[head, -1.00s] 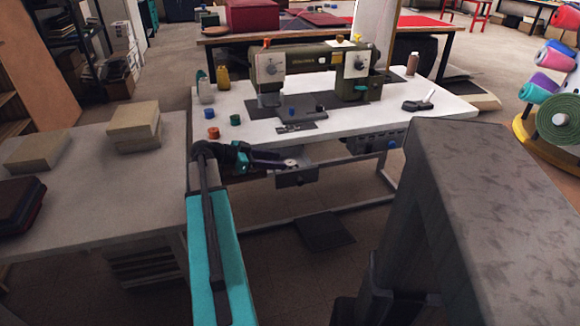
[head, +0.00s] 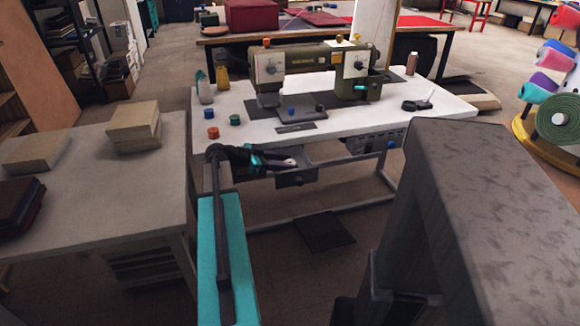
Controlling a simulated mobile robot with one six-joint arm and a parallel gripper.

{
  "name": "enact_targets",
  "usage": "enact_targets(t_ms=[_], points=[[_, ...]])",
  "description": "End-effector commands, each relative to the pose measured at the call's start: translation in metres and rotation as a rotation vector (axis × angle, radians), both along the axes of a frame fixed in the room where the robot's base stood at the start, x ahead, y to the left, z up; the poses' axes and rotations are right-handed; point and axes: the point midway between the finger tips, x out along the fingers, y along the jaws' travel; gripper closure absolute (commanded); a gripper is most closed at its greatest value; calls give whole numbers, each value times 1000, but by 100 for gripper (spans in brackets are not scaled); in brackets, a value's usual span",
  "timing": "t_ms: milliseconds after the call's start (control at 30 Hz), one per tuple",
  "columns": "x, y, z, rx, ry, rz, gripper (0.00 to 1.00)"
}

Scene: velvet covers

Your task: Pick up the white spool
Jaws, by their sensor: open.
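The drawer (head: 296,178) under the white sewing table (head: 352,123) is pulled open. A small pale shape, which looks like the white spool (head: 291,162), shows in the drawer at the tips of my gripper. My gripper (head: 282,161) is open and reaches in over the drawer from the left. Its dark fingers partly hide the spool, and I cannot tell whether they touch it or stand around it.
A sewing machine (head: 312,65) stands on the table above the drawer. An orange spool (head: 213,132), a green spool (head: 235,120) and a blue spool (head: 209,114) stand at the table's left end. A grey table (head: 95,190) is at left.

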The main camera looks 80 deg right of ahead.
Motion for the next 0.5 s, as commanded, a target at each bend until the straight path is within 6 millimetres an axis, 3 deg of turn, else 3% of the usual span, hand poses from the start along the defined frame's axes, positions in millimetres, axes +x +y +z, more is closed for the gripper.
enact_targets(t_ms=[67,233,500], points=[[0,0,0,0,0,0,61],[0,0,0,0,0,0,89],[0,0,0,0,0,0,89]])
